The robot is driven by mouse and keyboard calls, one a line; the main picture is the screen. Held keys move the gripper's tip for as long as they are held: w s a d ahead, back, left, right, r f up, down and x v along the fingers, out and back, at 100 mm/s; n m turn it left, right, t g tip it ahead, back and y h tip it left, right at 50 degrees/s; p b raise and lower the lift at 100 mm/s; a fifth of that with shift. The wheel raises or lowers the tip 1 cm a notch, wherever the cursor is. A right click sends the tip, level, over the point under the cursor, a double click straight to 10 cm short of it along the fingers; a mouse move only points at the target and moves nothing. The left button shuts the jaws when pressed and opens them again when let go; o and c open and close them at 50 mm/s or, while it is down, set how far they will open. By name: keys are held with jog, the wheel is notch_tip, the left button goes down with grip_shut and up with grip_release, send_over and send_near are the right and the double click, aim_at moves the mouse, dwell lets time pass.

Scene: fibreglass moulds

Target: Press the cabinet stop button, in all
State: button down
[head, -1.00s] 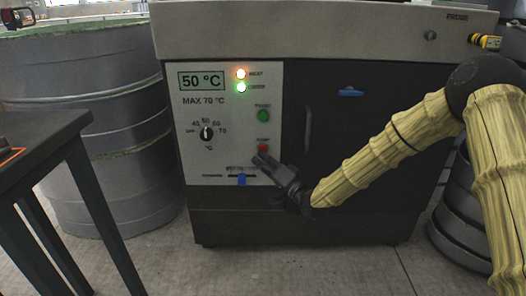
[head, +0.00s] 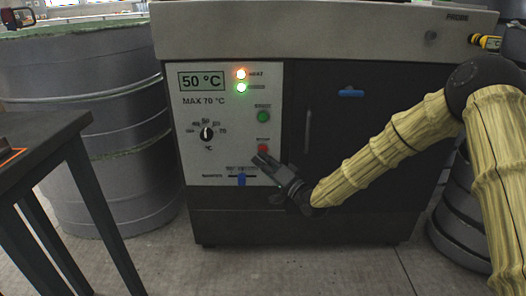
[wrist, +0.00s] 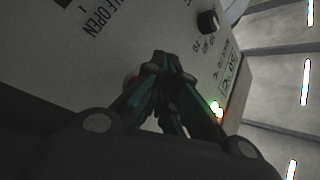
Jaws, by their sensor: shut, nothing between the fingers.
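The cabinet (head: 300,215) stands in the middle of the head view, with a pale control panel on its left part. The red stop button (head: 263,149) sits low on the panel's right side, under the green button (head: 263,116). My gripper (head: 258,158) is shut and empty, its tips just below the red button. I cannot tell whether they touch it. The orange and green lamps (head: 241,80) are lit.
A dial (head: 207,133) and a blue slider (head: 241,179) are on the same panel, the slider just below my gripper. The blue door latch (head: 351,92) and a handle are to the right. A dark table (head: 45,140) and grey drums (head: 95,110) stand at the left.

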jog(key=shift+w, duration=0.7)
dwell(0.9)
jog(key=shift+s, duration=0.1)
jog(key=shift+s+p, duration=0.6)
jog(key=shift+s, duration=0.15)
jog(key=shift+s, duration=0.1)
jog(key=s+p, duration=0.1)
jog(key=s, duration=0.3)
jog(key=shift+s+p, duration=0.3)
jog(key=shift+s, duration=0.1)
dwell(0.6)
